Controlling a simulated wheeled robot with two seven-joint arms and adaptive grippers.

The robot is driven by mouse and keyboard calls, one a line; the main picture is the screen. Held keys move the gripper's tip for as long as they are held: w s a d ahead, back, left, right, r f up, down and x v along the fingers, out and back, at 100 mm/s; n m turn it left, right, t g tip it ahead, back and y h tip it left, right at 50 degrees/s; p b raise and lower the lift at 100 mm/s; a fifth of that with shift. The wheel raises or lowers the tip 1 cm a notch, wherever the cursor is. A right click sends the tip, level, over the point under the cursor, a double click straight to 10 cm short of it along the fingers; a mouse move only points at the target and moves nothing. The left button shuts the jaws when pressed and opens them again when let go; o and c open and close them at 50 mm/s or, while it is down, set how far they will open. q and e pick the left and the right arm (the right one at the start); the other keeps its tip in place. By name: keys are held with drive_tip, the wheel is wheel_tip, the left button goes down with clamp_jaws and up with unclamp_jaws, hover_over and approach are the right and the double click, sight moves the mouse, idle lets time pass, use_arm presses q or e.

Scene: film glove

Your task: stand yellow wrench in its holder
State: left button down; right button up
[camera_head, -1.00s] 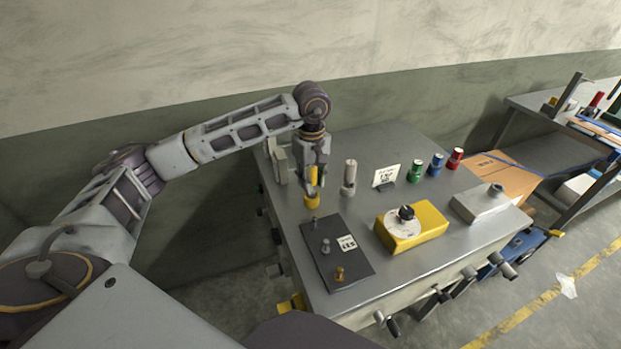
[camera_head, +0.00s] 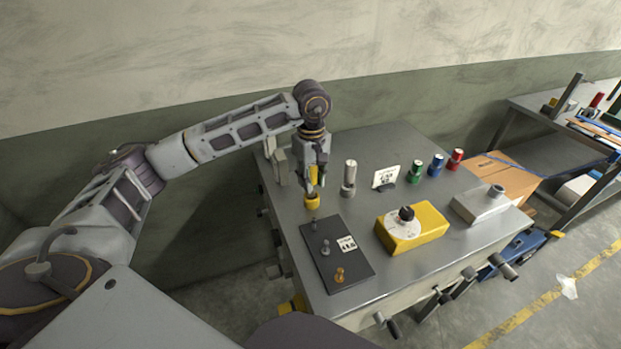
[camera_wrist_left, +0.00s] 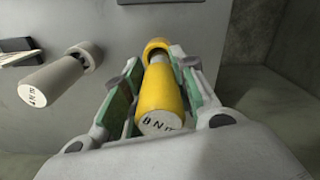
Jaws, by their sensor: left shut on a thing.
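The yellow wrench (camera_wrist_left: 160,98) is a yellow cylinder with dark lettering on its end face. My left gripper (camera_head: 314,180) is shut on it, with green finger pads on both sides in the left wrist view (camera_wrist_left: 155,88). The yellow holder (camera_head: 312,201) is a round collar on the bench, directly below the gripper. In the left wrist view the holder (camera_wrist_left: 157,46) shows at the wrench's far end. The wrench looks upright and in line with the collar. I cannot tell how deep it sits. My right gripper is not in view.
A grey wrench (camera_head: 350,171) stands in a grey holder close by on the right. A dark plate (camera_head: 323,265) with small pegs lies in front. A yellow box with a dial (camera_head: 411,228), a label stand (camera_head: 386,177) and coloured cylinders (camera_head: 437,165) are farther right on the bench.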

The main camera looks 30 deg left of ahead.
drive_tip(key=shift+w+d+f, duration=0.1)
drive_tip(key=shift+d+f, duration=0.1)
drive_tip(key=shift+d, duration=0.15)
use_arm(q)
drive_tip(key=shift+d, duration=0.15)
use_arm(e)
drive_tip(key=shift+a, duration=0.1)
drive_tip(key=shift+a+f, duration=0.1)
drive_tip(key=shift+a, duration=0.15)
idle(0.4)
use_arm(q)
drive_tip(key=shift+b, duration=0.35)
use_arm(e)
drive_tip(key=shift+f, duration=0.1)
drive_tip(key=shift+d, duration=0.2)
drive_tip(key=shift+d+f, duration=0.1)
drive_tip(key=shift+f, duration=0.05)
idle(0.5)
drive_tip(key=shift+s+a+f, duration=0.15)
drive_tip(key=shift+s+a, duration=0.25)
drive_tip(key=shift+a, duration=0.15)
